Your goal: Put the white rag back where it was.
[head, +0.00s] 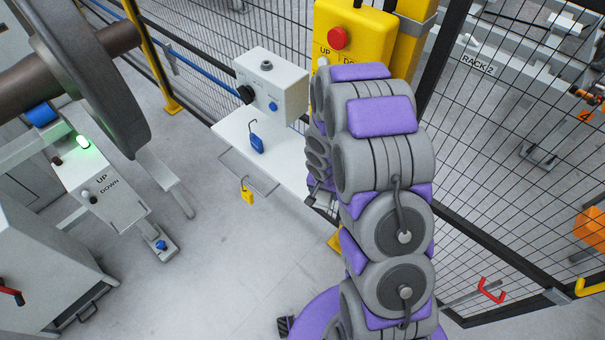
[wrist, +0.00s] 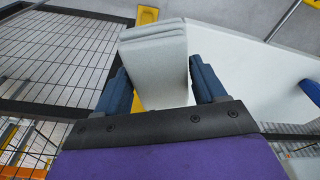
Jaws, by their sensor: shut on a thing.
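The white rag (wrist: 155,62) is a folded, pale grey-white pad in the wrist view. My gripper (wrist: 163,84) is shut on it, with one dark blue finger on each side. The rag stands out past the fingertips. A white shelf surface (wrist: 245,75) lies behind and to the right of the rag in that view; I cannot tell whether they touch. In the head view my gripper (head: 319,192) is partly hidden by my arm, at the right end of the white shelf (head: 285,166). The rag is not clearly visible there.
A grey control box (head: 272,88) stands at the back of the shelf. A yellow UP/DOWN box (head: 345,35) and mesh fence (head: 490,150) stand behind my arm.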

